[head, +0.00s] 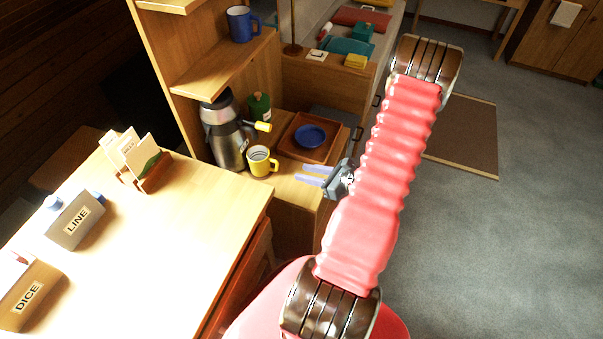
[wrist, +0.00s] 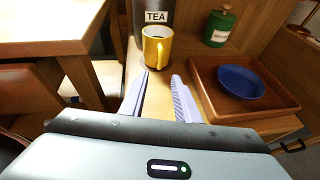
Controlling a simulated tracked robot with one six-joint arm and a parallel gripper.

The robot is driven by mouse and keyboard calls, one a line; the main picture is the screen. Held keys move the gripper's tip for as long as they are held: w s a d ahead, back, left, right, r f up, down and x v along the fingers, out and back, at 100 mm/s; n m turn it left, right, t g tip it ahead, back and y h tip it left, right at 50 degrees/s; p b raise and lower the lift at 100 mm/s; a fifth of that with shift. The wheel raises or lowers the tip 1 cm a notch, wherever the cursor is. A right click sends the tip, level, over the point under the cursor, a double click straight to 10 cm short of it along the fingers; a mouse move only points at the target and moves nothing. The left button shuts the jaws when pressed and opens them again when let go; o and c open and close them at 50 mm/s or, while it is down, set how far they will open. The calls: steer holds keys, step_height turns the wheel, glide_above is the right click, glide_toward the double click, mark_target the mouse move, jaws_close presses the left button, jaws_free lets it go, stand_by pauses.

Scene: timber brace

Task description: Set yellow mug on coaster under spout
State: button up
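The yellow mug (head: 261,162) stands upright on the wooden counter, just right of the foot of a silver flask-like dispenser (head: 224,135). In the wrist view the mug (wrist: 156,46) is beyond my fingertips, its handle turned towards me. A yellow-tipped part (head: 262,127) juts from the dispenser above the mug; it may be the spout or a lever. The dispenser's TEA label (wrist: 157,17) shows behind the mug. My gripper (head: 311,175) is open and empty, its pale fingers apart and pointing at the mug (wrist: 161,78). I cannot make out a coaster.
A wooden tray (head: 288,148) with a blue bowl (head: 310,136) lies right of the mug. A green canister (head: 259,106) stands behind. A shelf with a blue mug (head: 242,25) overhangs the dispenser. A pale table (head: 190,225) is at left.

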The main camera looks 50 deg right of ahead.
steer(key=w+a+r+n+g+y, duration=0.3)
steer(key=a+r+n+g, duration=0.1)
steer(key=a+r+n, duration=0.6)
steer(key=w+a+r+n+g+y, duration=0.35)
steer(key=a+r+n, duration=0.35)
steer(key=a, duration=0.4)
steer(key=s+a+r+n+h, duration=0.4)
steer(key=s+a+r+n, duration=0.2)
steer(key=r+n, duration=0.2)
steer(key=s+a+r+n+h, duration=0.5)
steer(key=r+n, duration=0.4)
steer(key=r, duration=0.2)
steer(key=shift+s+a+r+n, duration=0.25)
steer(key=shift+s+a, duration=0.2)
steer(key=shift+a, duration=0.5)
